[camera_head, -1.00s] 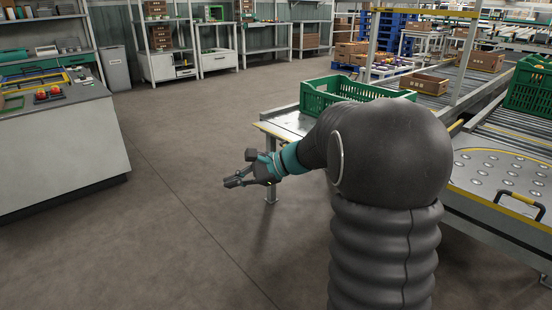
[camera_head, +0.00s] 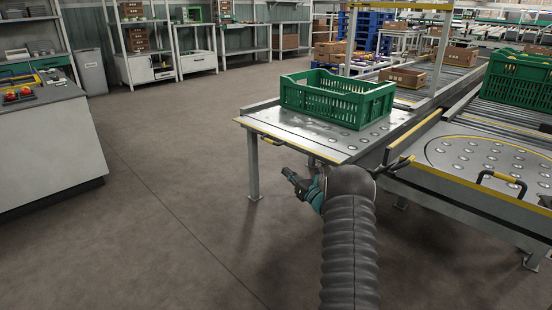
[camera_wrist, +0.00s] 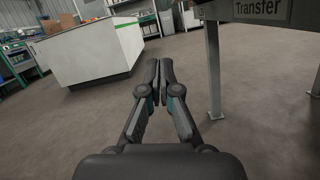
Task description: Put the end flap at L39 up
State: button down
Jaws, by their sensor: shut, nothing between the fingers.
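My gripper (camera_head: 290,176) is shut and empty, low in front of the near edge of a metal ball-transfer table. In the wrist view my gripper (camera_wrist: 159,72) has its fingers together, with bare floor beyond them. The table (camera_head: 270,125) has a yellow-striped near edge and carries a green crate (camera_head: 335,98). No L39 label is legible, so I cannot tell which part is its end flap. A short yellow-topped bar (camera_head: 400,166) is at the table's right corner.
A white counter (camera_head: 45,150) stands left. The floor between is clear.

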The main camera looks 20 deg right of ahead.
aim_at(279, 137)
jog(key=w+a+r, duration=0.2)
jog(key=w+r, duration=0.4)
jog(key=w, duration=0.3)
jog(key=shift+w+r+b, duration=0.15)
jog(key=shift+b, duration=0.3)
